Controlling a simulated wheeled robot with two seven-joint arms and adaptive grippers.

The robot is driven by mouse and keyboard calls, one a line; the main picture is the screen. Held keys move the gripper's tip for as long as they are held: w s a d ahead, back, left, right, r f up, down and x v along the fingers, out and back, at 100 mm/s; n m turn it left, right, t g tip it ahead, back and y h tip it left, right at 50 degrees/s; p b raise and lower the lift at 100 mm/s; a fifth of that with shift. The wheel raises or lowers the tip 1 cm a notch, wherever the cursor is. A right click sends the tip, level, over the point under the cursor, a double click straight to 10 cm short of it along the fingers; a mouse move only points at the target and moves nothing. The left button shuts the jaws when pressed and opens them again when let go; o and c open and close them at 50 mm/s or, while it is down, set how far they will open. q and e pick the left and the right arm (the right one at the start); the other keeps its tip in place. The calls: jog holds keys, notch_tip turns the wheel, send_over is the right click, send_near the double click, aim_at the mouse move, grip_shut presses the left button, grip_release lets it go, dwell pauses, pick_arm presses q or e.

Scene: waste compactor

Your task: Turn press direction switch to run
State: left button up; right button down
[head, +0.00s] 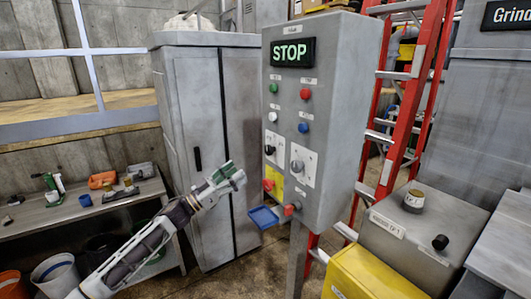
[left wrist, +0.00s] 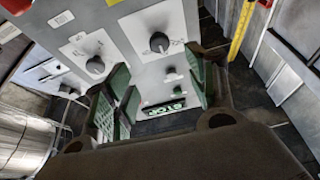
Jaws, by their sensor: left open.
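A grey control box (head: 335,120) with a lit green STOP display (head: 292,52) stands in the middle of the head view. Its front has two rotary switches on white plates, a black-knobbed one (head: 269,150) and a greyer one (head: 297,165). Their labels are too small to read. My left gripper (head: 238,175) is just left of the box front, apart from both switches. In the left wrist view my left gripper (left wrist: 162,80) has its green fingers spread with nothing between them. Both knobs, one (left wrist: 95,65) and the other (left wrist: 159,43), show beyond the fingertips. My right gripper is out of view.
Green, red, white and blue buttons sit above the switches. A red knob (head: 268,185), another red one (head: 291,209) and a blue tray-like part (head: 265,217) stick out below. A grey cabinet (head: 207,110) stands behind my arm; a red ladder (head: 415,90) stands right.

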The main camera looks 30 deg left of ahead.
aim_at(267, 150)
pick_arm(q)
jog(key=shift+n, duration=0.3)
jog(key=shift+w, duration=0.1)
jog(key=shift+p+x, duration=1.5)
jog(key=shift+x, duration=5.35)
jog(key=shift+c, duration=0.2)
jog(key=c, duration=0.9)
